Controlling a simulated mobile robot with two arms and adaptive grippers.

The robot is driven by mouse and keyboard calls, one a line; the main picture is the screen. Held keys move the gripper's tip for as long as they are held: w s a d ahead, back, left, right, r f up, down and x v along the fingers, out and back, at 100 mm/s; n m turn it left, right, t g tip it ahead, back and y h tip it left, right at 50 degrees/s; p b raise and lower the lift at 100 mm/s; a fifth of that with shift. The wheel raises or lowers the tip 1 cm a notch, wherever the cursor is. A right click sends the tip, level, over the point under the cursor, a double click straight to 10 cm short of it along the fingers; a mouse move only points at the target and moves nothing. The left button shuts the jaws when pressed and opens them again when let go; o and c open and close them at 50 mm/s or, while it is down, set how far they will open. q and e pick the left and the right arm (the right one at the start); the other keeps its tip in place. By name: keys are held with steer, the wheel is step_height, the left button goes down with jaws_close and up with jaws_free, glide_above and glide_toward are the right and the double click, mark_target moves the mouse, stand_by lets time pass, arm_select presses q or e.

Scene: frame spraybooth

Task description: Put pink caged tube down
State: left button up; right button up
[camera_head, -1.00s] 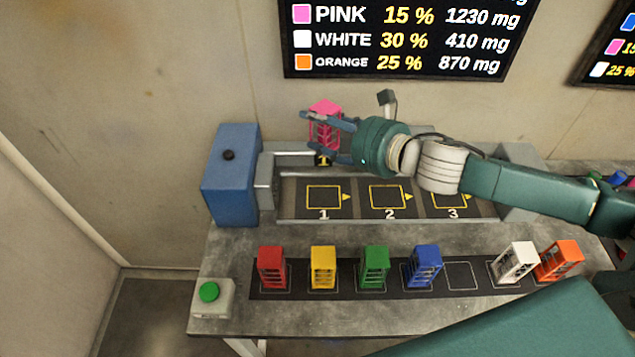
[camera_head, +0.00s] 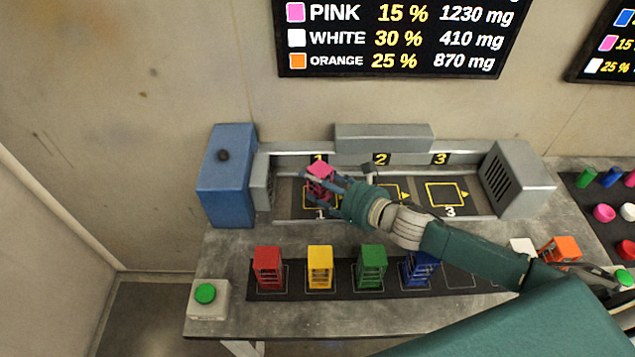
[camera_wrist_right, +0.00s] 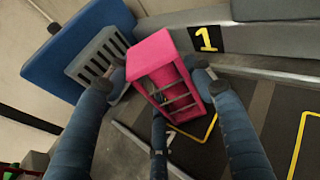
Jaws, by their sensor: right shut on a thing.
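The pink caged tube (camera_head: 320,171) is in my right gripper (camera_head: 319,184) over the conveyor's square 1 (camera_head: 322,212). In the right wrist view the pink tube (camera_wrist_right: 158,62) sits between the fingers of my right gripper (camera_wrist_right: 165,75), which are shut on it. It looks tilted there, with a yellow outline (camera_wrist_right: 205,130) beside its lower end. I cannot tell whether its base touches the belt. Squares 2 and 3 (camera_head: 445,194) are empty. My left gripper is not in view.
A blue box (camera_head: 228,175) stands at the belt's left end and a grey vented housing (camera_head: 518,178) at its right. A green button (camera_head: 205,293) is at the front left.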

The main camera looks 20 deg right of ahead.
steer(key=shift+r, duration=0.1)
steer(key=shift+f, duration=0.2)
steer(key=o, duration=1.4)
steer(key=shift+c, duration=0.2)
